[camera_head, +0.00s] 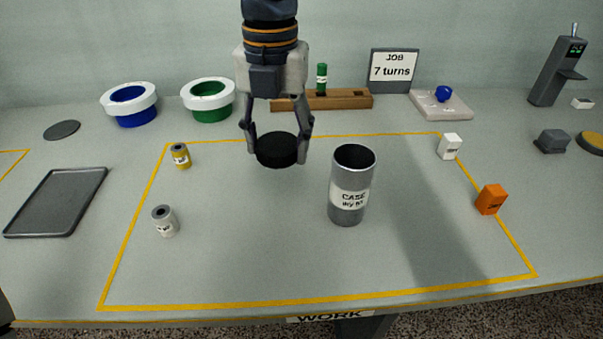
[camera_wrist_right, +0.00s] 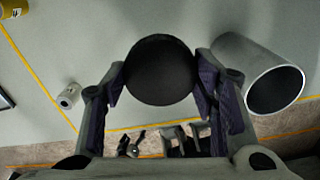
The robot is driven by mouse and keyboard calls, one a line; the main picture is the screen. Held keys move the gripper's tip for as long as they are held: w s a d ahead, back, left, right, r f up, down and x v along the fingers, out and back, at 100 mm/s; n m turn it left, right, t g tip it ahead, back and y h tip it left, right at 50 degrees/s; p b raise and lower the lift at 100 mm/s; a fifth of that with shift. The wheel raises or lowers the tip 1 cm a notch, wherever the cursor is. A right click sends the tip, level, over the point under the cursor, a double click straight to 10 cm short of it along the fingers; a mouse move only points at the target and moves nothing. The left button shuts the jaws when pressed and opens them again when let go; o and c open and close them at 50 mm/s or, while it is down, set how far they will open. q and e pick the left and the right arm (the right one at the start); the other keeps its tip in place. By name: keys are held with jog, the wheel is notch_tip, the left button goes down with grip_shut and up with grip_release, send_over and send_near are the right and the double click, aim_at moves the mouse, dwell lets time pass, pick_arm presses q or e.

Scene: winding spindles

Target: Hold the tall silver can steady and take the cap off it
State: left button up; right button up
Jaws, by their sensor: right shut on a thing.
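The tall silver can (camera_head: 348,200), with a white label reading CASE, stands upright and open inside the yellow work outline. Its dark open mouth faces up. It also shows at the right of the right wrist view (camera_wrist_right: 235,62). My right gripper (camera_head: 279,148) is shut on the black round cap (camera_head: 277,151), one finger on each side. The cap is held in the air to the left of the can, apart from it. In the right wrist view the cap (camera_wrist_right: 160,72) sits between the fingers.
A white box (camera_head: 450,147) and an orange box (camera_head: 491,200) are at right. A dark tray (camera_head: 55,203) lies far left; a wooden rack (camera_head: 345,100) is behind. The front middle is clear.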

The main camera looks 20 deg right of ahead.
aim_at(281, 200)
notch_tip(281, 200, down, 10)
jog(key=shift+r, duration=0.1)
jog(key=shift+s, duration=0.1)
jog(key=o, duration=1.3)
jog(key=shift+f, duration=0.2)
notch_tip(281, 200, up, 12)
jog(key=shift+r, duration=0.1)
